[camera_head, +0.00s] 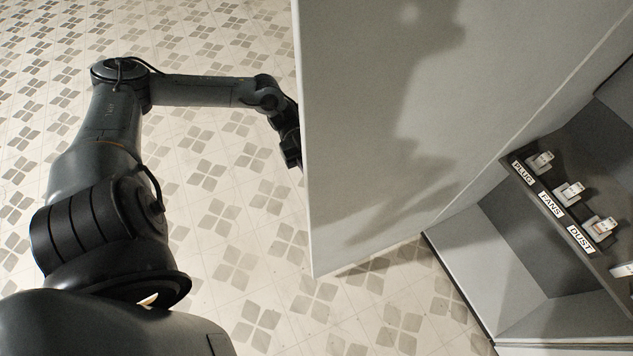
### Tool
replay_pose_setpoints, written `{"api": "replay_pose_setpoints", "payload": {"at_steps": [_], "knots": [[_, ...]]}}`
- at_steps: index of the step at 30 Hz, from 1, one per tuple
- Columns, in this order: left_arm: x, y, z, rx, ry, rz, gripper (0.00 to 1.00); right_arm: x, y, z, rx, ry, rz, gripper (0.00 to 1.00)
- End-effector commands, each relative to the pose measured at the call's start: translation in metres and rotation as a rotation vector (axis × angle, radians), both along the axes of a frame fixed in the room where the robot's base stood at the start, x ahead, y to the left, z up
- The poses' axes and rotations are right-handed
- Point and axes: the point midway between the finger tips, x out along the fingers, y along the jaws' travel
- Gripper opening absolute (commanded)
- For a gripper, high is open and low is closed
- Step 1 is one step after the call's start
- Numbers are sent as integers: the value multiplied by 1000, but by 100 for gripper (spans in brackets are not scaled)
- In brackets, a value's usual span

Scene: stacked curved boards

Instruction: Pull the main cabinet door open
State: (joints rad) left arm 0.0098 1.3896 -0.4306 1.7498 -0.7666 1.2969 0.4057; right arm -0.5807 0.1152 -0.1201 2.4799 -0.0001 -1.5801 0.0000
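The main cabinet door (360,130) is a large light grey panel. It stands swung out from the cabinet (465,245), whose inside is exposed at the right. My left arm comes in from the left and reaches to the door's free left edge. My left gripper is hidden behind the door; only the wrist shows at that edge. Whether it touches the door cannot be seen. My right gripper is not in view.
Inside the cabinet, a dark panel (541,187) carries several small white switches with labels, among them PLUG, FANS and DUST. An empty recess (515,250) lies below it. The patterned tile floor (230,215) is clear left of the door.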

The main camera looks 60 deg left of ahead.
Motion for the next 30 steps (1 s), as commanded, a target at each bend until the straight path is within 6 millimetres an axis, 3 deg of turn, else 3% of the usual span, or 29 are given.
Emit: {"api": "replay_pose_setpoints", "payload": {"at_steps": [17, 18, 20, 30], "knots": [[2, 3, -2, 3, 3, -2, 0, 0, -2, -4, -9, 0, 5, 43], [2, 3, -1, 2, 3, -3, 27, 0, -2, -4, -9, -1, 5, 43], [3, 3, -1, 2, 3, -3, 36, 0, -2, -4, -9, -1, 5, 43], [3, 5, -1, 2, 1, -3, 37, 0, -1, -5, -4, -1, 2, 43]]}}
